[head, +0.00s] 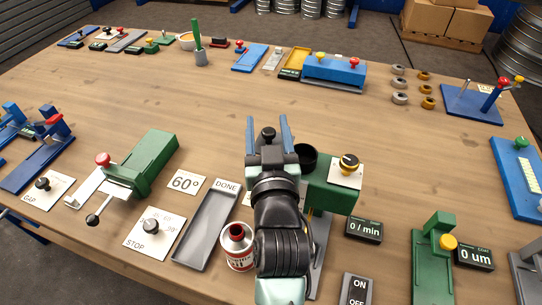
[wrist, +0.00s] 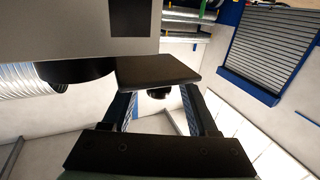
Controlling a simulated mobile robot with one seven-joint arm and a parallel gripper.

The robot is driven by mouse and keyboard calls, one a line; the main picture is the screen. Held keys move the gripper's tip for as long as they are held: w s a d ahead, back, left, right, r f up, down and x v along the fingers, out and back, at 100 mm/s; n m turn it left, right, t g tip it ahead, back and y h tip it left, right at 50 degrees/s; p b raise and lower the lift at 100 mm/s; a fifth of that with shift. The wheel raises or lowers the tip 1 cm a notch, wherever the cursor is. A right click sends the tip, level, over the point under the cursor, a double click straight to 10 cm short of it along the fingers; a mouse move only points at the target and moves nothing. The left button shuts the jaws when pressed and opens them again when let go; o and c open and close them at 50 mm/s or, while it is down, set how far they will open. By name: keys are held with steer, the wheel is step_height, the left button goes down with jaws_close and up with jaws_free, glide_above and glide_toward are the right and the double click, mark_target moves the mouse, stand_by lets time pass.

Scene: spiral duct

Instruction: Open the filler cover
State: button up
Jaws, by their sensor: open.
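My gripper (head: 267,120) is open in the head view, its two blue fingers pointing away over the table beside a green machine (head: 332,196). A small black knob (head: 268,132) shows between the fingers. A black round part (head: 303,157) sits at the machine's left end, partly hidden by my arm. In the wrist view my gripper (wrist: 157,92) has a dark flat plate (wrist: 158,70) across the gap, with a black round knob (wrist: 159,93) between the fingers. The plate may be the filler cover; I cannot tell whether the fingers touch it.
A grey DONE tray (head: 207,227) and a red-and-white can (head: 238,250) stand left of my arm. A 0 /min display (head: 363,230) and an ON/OFF switch (head: 355,289) lie to the right. The table's middle is clear.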

steer(key=s+b, duration=0.2)
steer(key=s, duration=0.9)
steer(key=shift+d, duration=0.45)
step_height(320, 180, up, 22)
steer(key=w+t+p, duration=0.2)
steer(key=t+p, duration=0.1)
steer(key=t, duration=0.2)
steer(key=s+r+t+p, duration=0.1)
steer(key=s+r+t, duration=0.1)
steer(key=r, duration=0.8)
steer(key=s+r+t+h+p, duration=0.1)
steer(key=s+r, duration=0.4)
steer(key=r, duration=0.5)
steer(key=shift+a+r+m+t, duration=0.25)
steer(key=shift+m+t, duration=0.15)
steer(key=shift+t, duration=0.3)
steer(key=shift+c, duration=0.7)
steer(key=shift+s, duration=0.15)
